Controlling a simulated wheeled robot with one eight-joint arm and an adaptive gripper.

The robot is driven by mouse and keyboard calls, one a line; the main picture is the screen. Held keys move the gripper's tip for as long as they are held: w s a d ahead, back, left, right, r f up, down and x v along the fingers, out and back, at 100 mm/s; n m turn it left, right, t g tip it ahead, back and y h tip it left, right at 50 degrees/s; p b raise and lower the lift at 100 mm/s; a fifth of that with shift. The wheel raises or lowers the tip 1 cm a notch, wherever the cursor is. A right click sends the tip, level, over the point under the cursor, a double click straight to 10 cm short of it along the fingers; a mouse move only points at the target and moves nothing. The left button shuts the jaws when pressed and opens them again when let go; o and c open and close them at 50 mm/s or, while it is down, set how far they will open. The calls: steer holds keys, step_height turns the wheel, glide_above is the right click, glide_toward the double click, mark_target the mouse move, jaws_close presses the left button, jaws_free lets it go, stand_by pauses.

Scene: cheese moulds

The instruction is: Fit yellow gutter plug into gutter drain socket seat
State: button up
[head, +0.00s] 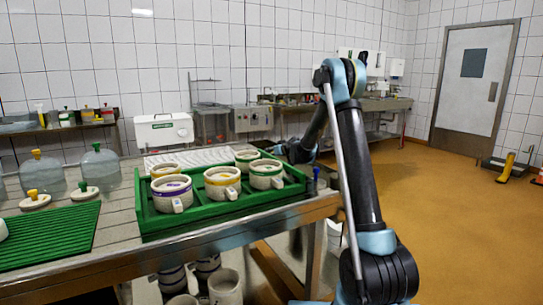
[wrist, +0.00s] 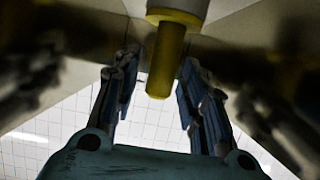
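In the wrist view a yellow plug (wrist: 167,62) sticks out from a pale round fitting (wrist: 180,10), with its free end towards my camera. My gripper (wrist: 160,75) has its two fingers spread on either side of the yellow plug. A gap shows between the plug and the left finger; contact at the right finger is unclear. In the head view my gripper (head: 298,152) is beside the far right end of the table, partly hidden by my arm. The plug does not show there. I cannot make out a separate gutter drain socket seat in either view.
A green tray (head: 150,228) with several white moulds stands on the steel table (head: 130,255). Buckets (head: 225,285) stand below. The floor (head: 460,215) at right is mostly clear.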

steer(key=v, duration=1.2)
steer(key=shift+w, duration=0.1)
stand_by(0.4)
